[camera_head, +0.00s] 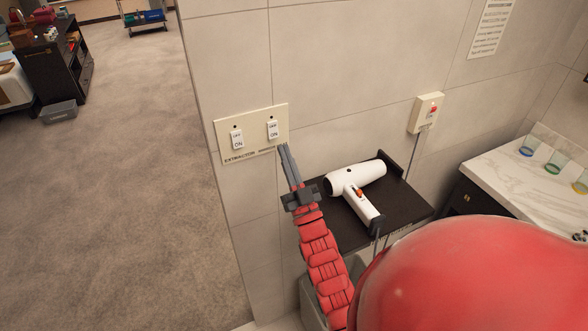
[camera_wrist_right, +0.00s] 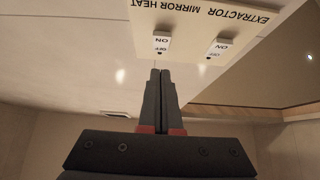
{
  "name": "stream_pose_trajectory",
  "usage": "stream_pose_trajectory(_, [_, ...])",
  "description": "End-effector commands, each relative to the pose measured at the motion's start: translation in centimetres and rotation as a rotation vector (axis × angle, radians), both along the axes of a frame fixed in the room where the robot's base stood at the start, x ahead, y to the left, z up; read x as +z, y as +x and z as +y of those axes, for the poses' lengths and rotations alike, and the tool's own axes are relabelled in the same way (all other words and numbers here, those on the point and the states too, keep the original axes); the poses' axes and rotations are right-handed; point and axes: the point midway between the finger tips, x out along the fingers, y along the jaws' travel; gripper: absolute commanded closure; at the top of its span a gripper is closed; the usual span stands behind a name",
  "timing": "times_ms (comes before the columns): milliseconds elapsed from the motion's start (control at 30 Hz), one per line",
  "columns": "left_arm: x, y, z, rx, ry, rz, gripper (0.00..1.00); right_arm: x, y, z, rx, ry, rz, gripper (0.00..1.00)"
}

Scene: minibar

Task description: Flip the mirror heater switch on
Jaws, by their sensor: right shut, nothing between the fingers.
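A cream switch plate (camera_head: 253,148) on the tiled wall bears two white rocker switches. The mirror heater switch (camera_head: 272,130) is the right one in the head view. In the wrist view the tips (camera_wrist_right: 160,72) line up with the mirror heater switch; contact is unclear. My left gripper is out of view.
The extractor switch (camera_head: 237,140) is beside it on the same plate. A white hair dryer (camera_head: 358,178) lies on a dark shelf (camera_head: 405,195) right of my right arm. A wall box with a red switch (camera_head: 427,113) is farther right.

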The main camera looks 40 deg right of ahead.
Motion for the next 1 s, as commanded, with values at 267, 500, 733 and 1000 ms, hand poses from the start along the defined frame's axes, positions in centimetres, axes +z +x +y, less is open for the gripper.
stream_pose_trajectory(267, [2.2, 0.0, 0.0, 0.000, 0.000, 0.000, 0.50, -0.1, 3.2, -0.8, -0.001, 0.003, 0.003, 1.00])
stream_pose_trajectory(500, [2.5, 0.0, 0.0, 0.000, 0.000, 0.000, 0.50, -0.3, 4.0, -0.9, 0.001, 0.001, 0.000, 1.00])
stream_pose_trajectory(733, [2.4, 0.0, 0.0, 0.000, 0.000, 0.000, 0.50, -0.4, 4.0, -1.0, 0.001, 0.001, 0.000, 1.00])
stream_pose_trajectory(1000, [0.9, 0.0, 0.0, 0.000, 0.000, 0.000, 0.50, -0.9, 4.3, -1.1, 0.001, -0.005, -0.023, 1.00])
